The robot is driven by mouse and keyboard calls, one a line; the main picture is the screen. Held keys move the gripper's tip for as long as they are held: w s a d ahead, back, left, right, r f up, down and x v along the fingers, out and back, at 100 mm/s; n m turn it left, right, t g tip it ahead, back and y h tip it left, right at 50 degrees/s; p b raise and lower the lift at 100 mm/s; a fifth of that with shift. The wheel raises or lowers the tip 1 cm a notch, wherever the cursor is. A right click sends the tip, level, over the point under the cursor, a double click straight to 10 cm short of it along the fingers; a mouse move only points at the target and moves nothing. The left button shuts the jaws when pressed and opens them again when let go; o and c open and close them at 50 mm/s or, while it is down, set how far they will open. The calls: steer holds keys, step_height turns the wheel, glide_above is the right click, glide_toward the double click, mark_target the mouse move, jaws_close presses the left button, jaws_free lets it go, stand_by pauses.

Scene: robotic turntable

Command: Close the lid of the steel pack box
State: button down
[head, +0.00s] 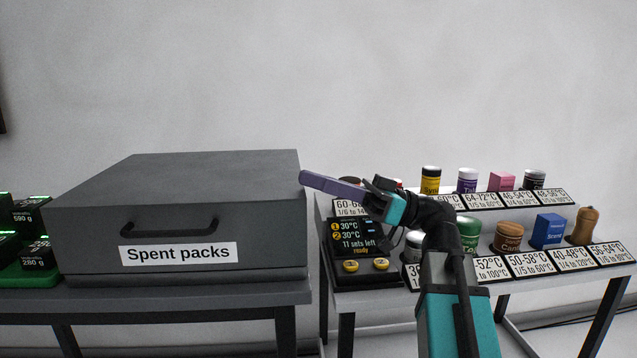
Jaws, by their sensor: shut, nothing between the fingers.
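The steel pack box (85,240) is a large dark grey box on the left table, with a "Spent packs" label on its front. Its lid (200,172) lies flat over the top, and no gap or inside shows. A black handle (170,226) is on the front face. My gripper (306,178) is shut and empty, its purple fingers pointing left. The fingertips are at the upper right front corner of the box in the picture; I cannot tell whether they touch it.
On the right, a two-step shelf holds several jars and boxes with temperature cards (530,263). A black control panel (358,240) with two yellow buttons stands by the box. Black units with green lights (38,254) are at the far left. The wall above is bare.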

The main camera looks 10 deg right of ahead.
steer(key=d+p, duration=0.2)
steer(key=d, duration=0.7)
steer(key=shift+s+d, duration=0.35)
steer(key=shift+s+f, duration=0.1)
stand_by(0.3)
